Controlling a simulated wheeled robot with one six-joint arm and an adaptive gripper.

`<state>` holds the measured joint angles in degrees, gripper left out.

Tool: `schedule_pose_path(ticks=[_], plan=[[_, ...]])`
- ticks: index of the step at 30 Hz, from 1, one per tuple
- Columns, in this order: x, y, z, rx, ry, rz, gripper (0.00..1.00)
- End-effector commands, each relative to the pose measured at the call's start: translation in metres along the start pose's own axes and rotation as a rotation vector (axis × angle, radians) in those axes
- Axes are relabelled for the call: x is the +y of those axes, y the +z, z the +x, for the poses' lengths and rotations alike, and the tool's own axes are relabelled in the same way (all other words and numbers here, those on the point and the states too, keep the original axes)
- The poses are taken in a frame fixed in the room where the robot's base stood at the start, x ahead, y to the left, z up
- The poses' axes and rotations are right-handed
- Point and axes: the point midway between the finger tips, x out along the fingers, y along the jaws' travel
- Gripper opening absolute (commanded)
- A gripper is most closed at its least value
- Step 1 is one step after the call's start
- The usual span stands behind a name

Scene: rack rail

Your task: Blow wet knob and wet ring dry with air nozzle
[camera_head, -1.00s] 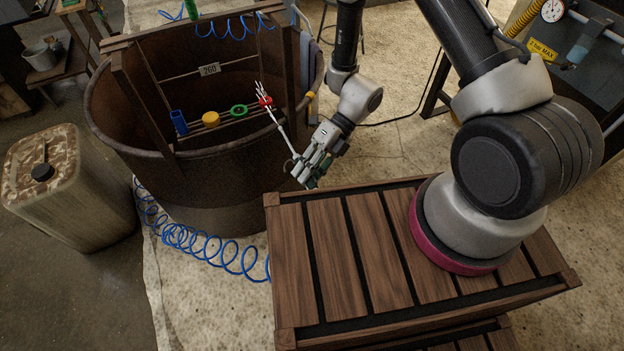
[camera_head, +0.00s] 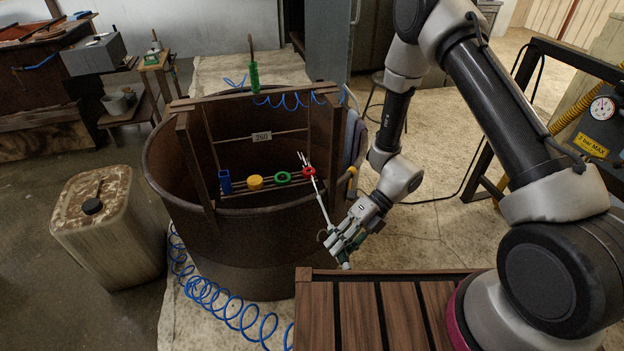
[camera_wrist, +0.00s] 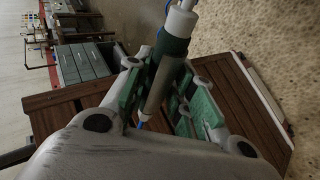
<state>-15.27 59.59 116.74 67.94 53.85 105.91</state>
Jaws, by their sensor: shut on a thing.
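My gripper (camera_head: 338,243) is shut on the air nozzle (camera_head: 321,203), a long thin pale tube with a green and grey handle. The handle also shows between the fingers in the wrist view (camera_wrist: 165,82). The nozzle points up and left, with its tip at the red ring (camera_head: 309,171) and thin white streaks just above it. I cannot tell whether they touch. Left of it on the rail sit a green ring (camera_head: 282,178), a yellow knob (camera_head: 255,182) and a blue piece (camera_head: 225,182). Which pieces are wet is too small to tell.
The wooden rack (camera_head: 191,160) stands over a rusty barrel (camera_head: 240,243), with a "260" tag (camera_head: 262,137) on it. A green-handled tool (camera_head: 254,75) is at its top. A coiled blue hose (camera_head: 225,305) lies in front, a canister (camera_head: 110,235) left, and a slatted table (camera_head: 365,310) at front right.

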Motion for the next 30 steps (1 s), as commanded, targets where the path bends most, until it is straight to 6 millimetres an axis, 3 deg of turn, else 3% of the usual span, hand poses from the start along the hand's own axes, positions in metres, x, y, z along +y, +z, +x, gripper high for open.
schedule_pose_path(ticks=[21, 30], plan=[[0.029, -0.060, -0.009, 0.000, 0.000, 0.001, 0.00], [0.031, -0.065, -0.009, 0.000, 0.000, 0.000, 0.00]])
